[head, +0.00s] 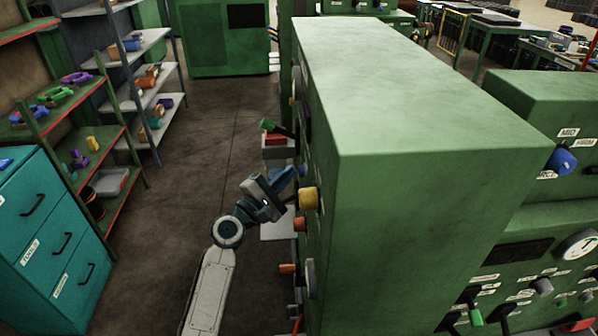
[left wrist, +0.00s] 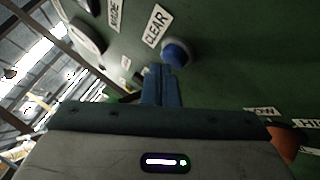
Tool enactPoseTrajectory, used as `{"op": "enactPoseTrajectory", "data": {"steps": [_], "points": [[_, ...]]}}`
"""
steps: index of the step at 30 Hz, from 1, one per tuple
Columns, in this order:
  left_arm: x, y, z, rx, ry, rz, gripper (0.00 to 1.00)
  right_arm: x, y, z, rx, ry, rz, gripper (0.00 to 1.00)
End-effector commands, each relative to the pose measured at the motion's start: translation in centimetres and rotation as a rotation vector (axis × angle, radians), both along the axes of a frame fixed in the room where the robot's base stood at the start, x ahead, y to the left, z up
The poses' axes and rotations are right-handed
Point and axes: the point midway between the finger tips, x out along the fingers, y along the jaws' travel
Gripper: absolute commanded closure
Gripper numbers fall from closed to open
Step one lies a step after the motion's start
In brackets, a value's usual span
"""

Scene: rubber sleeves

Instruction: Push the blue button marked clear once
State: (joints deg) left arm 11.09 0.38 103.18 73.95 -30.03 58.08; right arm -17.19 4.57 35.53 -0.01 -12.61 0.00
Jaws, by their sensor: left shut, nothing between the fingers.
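The blue button (left wrist: 176,53) is a round knob on a dark green panel in the left wrist view, beside a white label (left wrist: 155,26) reading CLEAR. My left gripper (left wrist: 158,72) is shut and empty. Its fingertips point at the panel just below the button in that picture; whether they touch it I cannot tell. In the head view my left gripper (head: 286,176) is at the left face of the tall green cabinet (head: 400,85), near a yellow knob (head: 309,198). The blue button cannot be made out there. My right gripper is not in view.
Other controls stick out of the same face, among them a green lever (head: 274,128) and an orange knob (head: 288,268). Shelves (head: 125,65) and a teal drawer cabinet (head: 50,240) stand at the left. The floor (head: 205,130) between is clear.

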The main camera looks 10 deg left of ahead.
Motion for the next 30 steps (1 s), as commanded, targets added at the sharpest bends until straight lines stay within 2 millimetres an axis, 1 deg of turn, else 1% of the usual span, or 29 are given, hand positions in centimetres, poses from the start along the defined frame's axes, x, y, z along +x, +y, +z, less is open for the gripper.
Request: {"op": "enactPoseTrajectory", "data": {"steps": [6, 14, 17, 30], "points": [[-0.3, 1.0, 0.0, 0.001, 0.0, 0.0, 1.0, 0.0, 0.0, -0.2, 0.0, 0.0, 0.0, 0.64], [-0.3, 1.0, 0.0, 0.0, 0.0, 0.0, 1.0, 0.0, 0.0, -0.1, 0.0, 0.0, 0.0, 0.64], [-0.4, 1.3, -0.1, 0.001, 0.0, 0.0, 1.0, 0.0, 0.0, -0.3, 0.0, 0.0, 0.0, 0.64], [-1.5, 5.3, -0.1, 0.003, -0.001, 0.002, 1.0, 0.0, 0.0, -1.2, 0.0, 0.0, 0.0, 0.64]]}}
